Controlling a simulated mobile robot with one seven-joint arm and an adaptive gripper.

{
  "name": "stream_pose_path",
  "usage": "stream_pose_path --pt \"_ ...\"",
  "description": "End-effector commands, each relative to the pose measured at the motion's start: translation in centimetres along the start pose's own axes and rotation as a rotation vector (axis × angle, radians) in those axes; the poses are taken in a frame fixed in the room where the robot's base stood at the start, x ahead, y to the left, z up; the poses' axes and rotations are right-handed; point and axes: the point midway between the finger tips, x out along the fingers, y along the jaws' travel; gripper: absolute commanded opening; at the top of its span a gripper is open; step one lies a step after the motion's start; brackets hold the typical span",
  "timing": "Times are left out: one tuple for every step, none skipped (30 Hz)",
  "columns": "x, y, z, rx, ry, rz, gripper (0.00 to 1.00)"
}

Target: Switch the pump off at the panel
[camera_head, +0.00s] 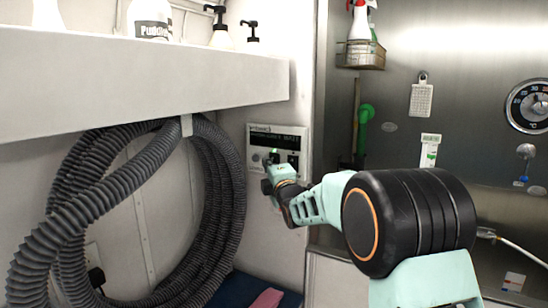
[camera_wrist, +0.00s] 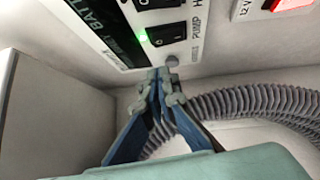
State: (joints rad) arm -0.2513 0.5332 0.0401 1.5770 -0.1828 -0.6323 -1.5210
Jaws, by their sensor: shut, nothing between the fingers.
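The control panel (camera_head: 262,139) is on the white wall in the head view, partly hidden behind my gripper (camera_head: 272,166). In the wrist view, the panel (camera_wrist: 120,48) fills the upper left. The black pump rocker switch (camera_wrist: 167,35), marked O and I, sits beside the word PUMP. A small green light (camera_wrist: 143,38) glows at its edge. My gripper also shows in the wrist view (camera_wrist: 160,78), with its fingertips shut and empty just below the switch in the picture. I cannot tell whether the fingertips touch the panel.
A grey corrugated hose (camera_head: 225,190) hangs in coils left of the panel. A white shelf (camera_head: 150,80) with bottles juts out above it. A red lit switch (camera_wrist: 291,3) marked 12V shows in the wrist view. A steel wall (camera_head: 455,110) stands at the right.

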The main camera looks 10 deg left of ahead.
Motion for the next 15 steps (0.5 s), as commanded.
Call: stream_pose_path --pt "0.7 0.2 0.9 0.0 -0.004 -0.001 0.0" --pt "1.0 0.2 1.2 0.001 -0.003 -0.001 0.0" --pt "1.3 0.1 1.6 0.001 -0.003 -0.002 0.0" --pt "1.6 0.2 1.8 0.001 -0.002 -0.001 0.0" --pt "1.8 0.1 2.0 0.001 -0.002 -0.002 0.0" --pt "2.1 0.1 2.2 0.001 -0.001 -0.002 0.0" --pt "2.2 0.1 2.4 0.0 -0.001 -0.001 0.0" --pt "2.4 0.1 2.5 0.0 -0.001 -0.001 0.0" --pt "2.5 0.1 2.6 0.0 -0.001 -0.001 0.0" --pt "2.6 0.0 2.7 0.0 0.0 -0.001 0.0" --pt "2.6 0.0 2.8 0.001 0.0 -0.001 0.0" --pt "2.7 0.0 2.8 0.001 0.0 -0.001 0.0" --pt "2.7 0.0 2.8 0.001 0.0 -0.001 0.0" --pt "2.7 0.0 2.8 0.001 0.0 -0.001 0.0" --pt "2.7 0.0 2.8 0.001 0.0 -0.001 0.0"
